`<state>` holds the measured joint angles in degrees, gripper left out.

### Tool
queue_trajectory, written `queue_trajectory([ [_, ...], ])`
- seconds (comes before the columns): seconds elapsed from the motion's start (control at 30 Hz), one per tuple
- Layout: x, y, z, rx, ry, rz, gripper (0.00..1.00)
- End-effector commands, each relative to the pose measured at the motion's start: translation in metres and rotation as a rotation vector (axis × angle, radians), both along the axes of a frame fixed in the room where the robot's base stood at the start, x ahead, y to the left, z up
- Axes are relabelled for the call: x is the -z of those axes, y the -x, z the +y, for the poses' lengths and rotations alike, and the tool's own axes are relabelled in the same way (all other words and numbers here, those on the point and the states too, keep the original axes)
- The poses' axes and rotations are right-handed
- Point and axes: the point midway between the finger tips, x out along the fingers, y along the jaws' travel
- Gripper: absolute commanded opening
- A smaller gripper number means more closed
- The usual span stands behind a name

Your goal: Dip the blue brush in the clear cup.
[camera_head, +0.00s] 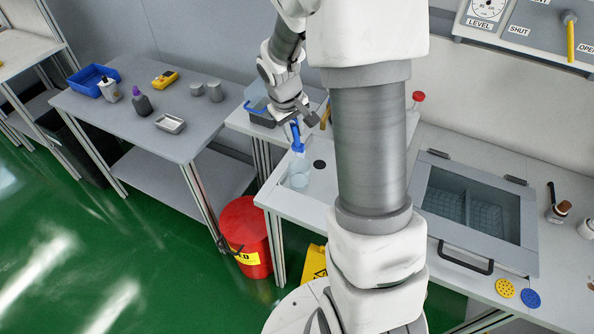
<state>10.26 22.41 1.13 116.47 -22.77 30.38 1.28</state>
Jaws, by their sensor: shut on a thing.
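My gripper (297,117) is shut on the blue brush (297,136). The brush hangs upright, with its pale bristle end down. The clear cup (299,176) stands on the white bench, directly below the brush in the picture. The bristle end shows at or just above the cup's rim; I cannot tell whether it is inside. My arm hides part of the bench to the right of the cup.
A black round spot (319,165) is right of the cup. A grey bin with blue parts (259,108) stands behind. A lidded basin (470,215) is at right. A red bucket (245,235) stands on the floor. A grey table (130,130) holds a blue tray (93,80) and bottles.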

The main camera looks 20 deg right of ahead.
Motion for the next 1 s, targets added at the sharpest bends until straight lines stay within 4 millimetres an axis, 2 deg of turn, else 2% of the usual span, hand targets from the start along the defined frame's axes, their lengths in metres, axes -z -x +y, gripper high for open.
queue_trajectory([
  [0.47, -0.002, 0.0, 0.0, 0.0, 0.0, -0.001, 0.0],
  [0.83, -0.036, 0.0, 0.0, 0.0, 0.001, -0.001, 0.0],
  [1.0, -0.041, 0.0, 0.0, 0.0, 0.0, -0.001, 0.0],
])
